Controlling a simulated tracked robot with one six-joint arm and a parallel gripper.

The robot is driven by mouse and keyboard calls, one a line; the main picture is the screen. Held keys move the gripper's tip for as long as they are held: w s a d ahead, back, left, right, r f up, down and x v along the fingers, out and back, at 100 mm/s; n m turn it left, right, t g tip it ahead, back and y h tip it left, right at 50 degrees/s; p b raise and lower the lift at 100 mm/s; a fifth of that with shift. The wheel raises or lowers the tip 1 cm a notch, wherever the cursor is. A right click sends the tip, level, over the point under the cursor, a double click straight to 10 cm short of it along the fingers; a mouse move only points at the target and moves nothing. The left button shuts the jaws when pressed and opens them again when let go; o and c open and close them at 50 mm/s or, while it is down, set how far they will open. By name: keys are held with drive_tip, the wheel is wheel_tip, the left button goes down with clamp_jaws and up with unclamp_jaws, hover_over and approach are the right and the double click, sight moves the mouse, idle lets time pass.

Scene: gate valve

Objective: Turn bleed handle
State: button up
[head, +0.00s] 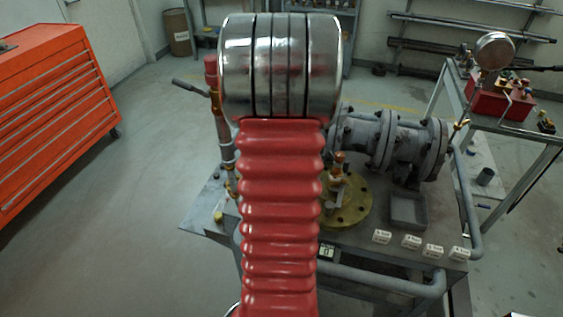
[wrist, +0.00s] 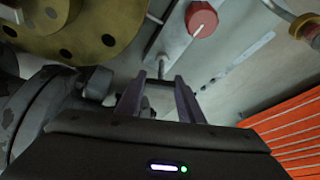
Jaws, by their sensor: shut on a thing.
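My gripper shows at the bottom of the wrist view, its two dark fingers (wrist: 160,88) on either side of the end of a slim grey lever, which looks like the bleed handle (wrist: 162,66). The fingers are shut on it; their exact contact is partly hidden. A red round cap (wrist: 202,18) with a white line sits just above and to the right of the fingers. In the head view my red ribbed arm and its silver joint hide the gripper and whatever it holds.
A yellow flange (wrist: 85,28) is at the upper left of the wrist view. In the head view, a grey valve body (head: 385,140) stands on the bench, with a grey tray (head: 408,210) and several white labelled blocks. An orange tool chest (head: 50,110) stands left; open floor lies between.

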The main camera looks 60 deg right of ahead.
drive_tip(key=shift+n+t+y, duration=0.4)
drive_tip(key=shift+n+y, duration=0.1)
drive_tip(key=shift+n, duration=1.1)
drive_tip(key=shift+n+t+y, duration=0.4)
drive_tip(key=shift+n+y, duration=0.1)
drive_tip(key=shift+n, duration=1.1)
drive_tip(key=n+y, duration=0.1)
drive_tip(key=n, duration=0.2)
drive_tip(key=n+y, duration=0.1)
drive_tip(key=n, duration=0.2)
drive_tip(key=shift+t, duration=0.3)
drive_tip(key=o, duration=1.1)
drive_tip(key=shift+c, duration=0.2)
drive_tip(key=shift+r, duration=0.15)
drive_tip(key=v, duration=1.3)
drive_tip(key=shift+d+r, duration=0.15)
drive_tip(key=shift+r, duration=0.05)
